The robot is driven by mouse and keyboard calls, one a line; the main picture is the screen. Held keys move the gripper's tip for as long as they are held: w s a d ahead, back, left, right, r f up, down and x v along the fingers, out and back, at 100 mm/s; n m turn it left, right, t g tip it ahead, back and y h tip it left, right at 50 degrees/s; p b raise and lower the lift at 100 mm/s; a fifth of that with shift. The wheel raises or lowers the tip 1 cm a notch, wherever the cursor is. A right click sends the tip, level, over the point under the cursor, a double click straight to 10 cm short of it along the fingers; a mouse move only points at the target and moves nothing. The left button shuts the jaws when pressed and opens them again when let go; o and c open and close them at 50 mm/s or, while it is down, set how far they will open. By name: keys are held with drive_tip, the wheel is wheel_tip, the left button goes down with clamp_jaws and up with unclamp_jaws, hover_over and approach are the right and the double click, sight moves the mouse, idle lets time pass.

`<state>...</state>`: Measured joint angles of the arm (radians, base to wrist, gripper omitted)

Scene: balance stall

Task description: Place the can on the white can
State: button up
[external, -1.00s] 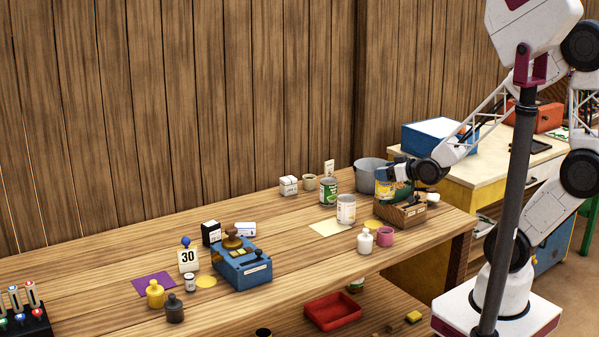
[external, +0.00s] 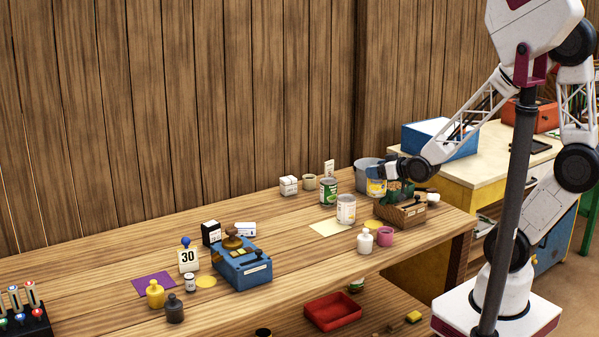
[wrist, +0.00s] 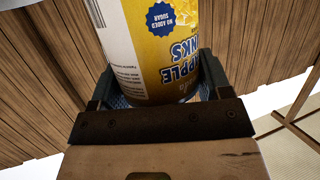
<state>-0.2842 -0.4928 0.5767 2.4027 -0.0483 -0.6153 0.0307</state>
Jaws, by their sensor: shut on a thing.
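A yellow can (external: 376,188) with a blue-and-white label is in my gripper (external: 382,173), at the right end of the workbench. In the wrist view the yellow can (wrist: 160,45) fills the space between my two fingers, its lettering upside down; its far end is out of frame. The white can (external: 346,209) stands upright on the bench, to the left of and nearer than the held can. Its top looks clear. I cannot tell the exact height of the held can above the bench.
A green can (external: 329,193) stands just behind and left of the white can. A grey bucket (external: 365,172) is behind my gripper, and a wooden crate (external: 408,216) is to its right. A white bottle (external: 364,241) and pink cup (external: 385,237) stand in front.

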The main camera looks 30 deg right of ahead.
drive_tip(key=w+r+x, duration=0.1)
drive_tip(key=r+x, duration=0.1)
drive_tip(key=x, duration=1)
drive_tip(key=shift+r, duration=0.3)
drive_tip(key=shift+s+d, duration=0.1)
drive_tip(key=shift+f, duration=1.75)
drive_tip(key=shift+f, duration=0.2)
drive_tip(key=o, duration=1.1)
drive_tip(key=shift+r, duration=0.15)
drive_tip(key=shift+s, duration=0.1)
